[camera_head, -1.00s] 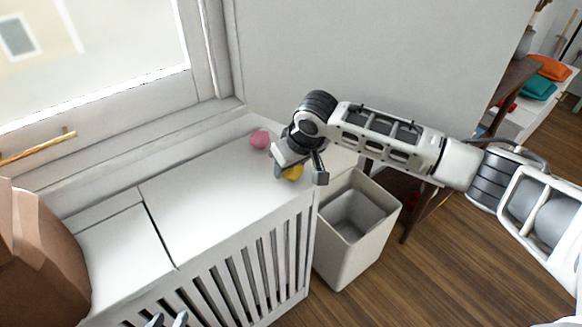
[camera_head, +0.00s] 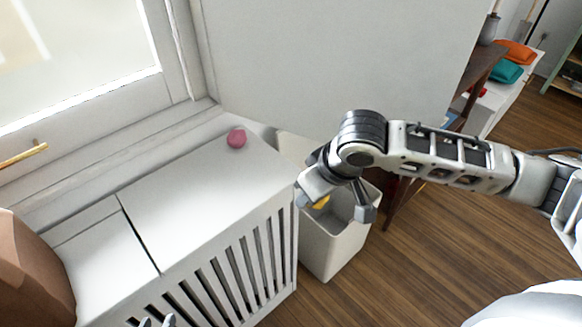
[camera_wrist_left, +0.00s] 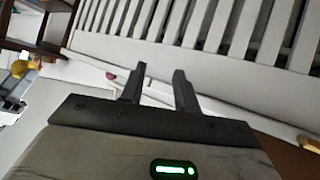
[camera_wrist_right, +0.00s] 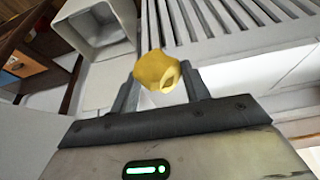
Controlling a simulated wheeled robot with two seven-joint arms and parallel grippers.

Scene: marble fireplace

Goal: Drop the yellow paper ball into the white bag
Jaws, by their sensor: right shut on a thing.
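The yellow paper ball (camera_head: 320,202) is held between the fingers of my right gripper (camera_head: 337,205). In the right wrist view the ball (camera_wrist_right: 158,71) is pinched near the fingertips. An open, square white container (camera_head: 335,250), which looks more like a bin than a bag, stands on the floor beside the white cabinet. In the head view the right gripper and ball overlap its opening; their height above the rim is hard to judge. The container (camera_wrist_right: 88,32) also shows at upper left in the right wrist view. My left gripper (camera_head: 157,322) is at the bottom edge; its fingers (camera_wrist_left: 158,85) are apart and empty.
A pink ball (camera_head: 237,138) lies on the white slatted cabinet top (camera_head: 190,185). A brown paper bag (camera_head: 30,275) stands at the left. A dark wooden table (camera_head: 480,75) is behind my right arm. Open wooden floor (camera_head: 430,260) lies to the right.

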